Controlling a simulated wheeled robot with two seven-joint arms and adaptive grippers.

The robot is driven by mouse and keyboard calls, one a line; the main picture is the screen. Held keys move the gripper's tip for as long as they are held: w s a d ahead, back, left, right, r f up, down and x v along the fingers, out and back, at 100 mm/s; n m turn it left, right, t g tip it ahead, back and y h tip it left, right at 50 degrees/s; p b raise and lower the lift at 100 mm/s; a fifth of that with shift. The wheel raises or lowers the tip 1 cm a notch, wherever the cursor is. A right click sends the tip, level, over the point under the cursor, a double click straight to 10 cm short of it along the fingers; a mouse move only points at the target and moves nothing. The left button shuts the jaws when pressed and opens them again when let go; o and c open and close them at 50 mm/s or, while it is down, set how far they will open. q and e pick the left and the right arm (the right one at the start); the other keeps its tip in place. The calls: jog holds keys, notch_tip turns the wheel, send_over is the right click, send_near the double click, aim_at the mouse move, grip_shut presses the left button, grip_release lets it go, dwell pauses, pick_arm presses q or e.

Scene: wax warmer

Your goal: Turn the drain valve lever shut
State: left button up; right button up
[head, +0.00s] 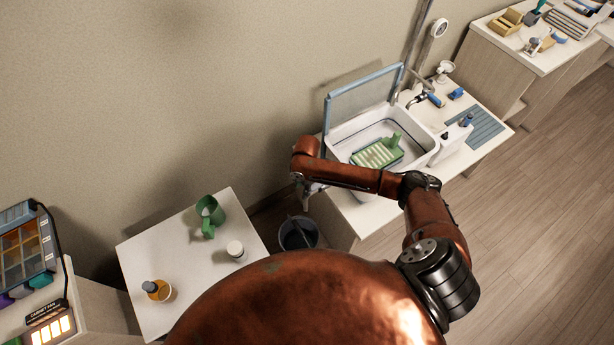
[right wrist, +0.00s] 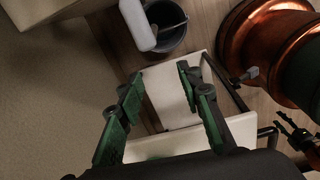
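The white tub (head: 428,150), with a green slatted rack (head: 377,153) inside, stands on the right-hand counter. I cannot make out the drain valve lever in either view; my right forearm covers the tub's near left corner. My right gripper (head: 308,192) is at the counter's left end, mostly hidden by my wrist, above a dark bucket (head: 298,235). In the right wrist view its green fingers (right wrist: 160,72) are apart with nothing between them. Beyond the fingertips are a rounded white part (right wrist: 137,24), which I cannot identify, and the bucket (right wrist: 172,40). Dark claw parts, apparently my left gripper (right wrist: 298,137), show at the right edge.
A blue-framed lid (head: 362,95) stands raised behind the tub. A tap (head: 418,99) is at its far right. Floor at right is clear.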

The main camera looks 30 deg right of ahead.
aim_at(317, 186)
jog(key=shift+n+h, duration=0.3)
jog(key=shift+n, duration=0.3)
jog(key=d+r, duration=0.1)
jog(key=w+d+r, duration=0.1)
jog(key=r, duration=0.1)
jog(key=shift+d+r, duration=0.15)
jog(key=shift+r, duration=0.05)
notch_tip(317, 186, down, 8)
jog(key=b, duration=0.9)
jog(key=shift+w+f, duration=0.1)
jog(key=shift+f, duration=0.05)
jog(key=shift+p, duration=0.3)
jog(key=shift+f, duration=0.15)
jog(key=shift+c, duration=0.3)
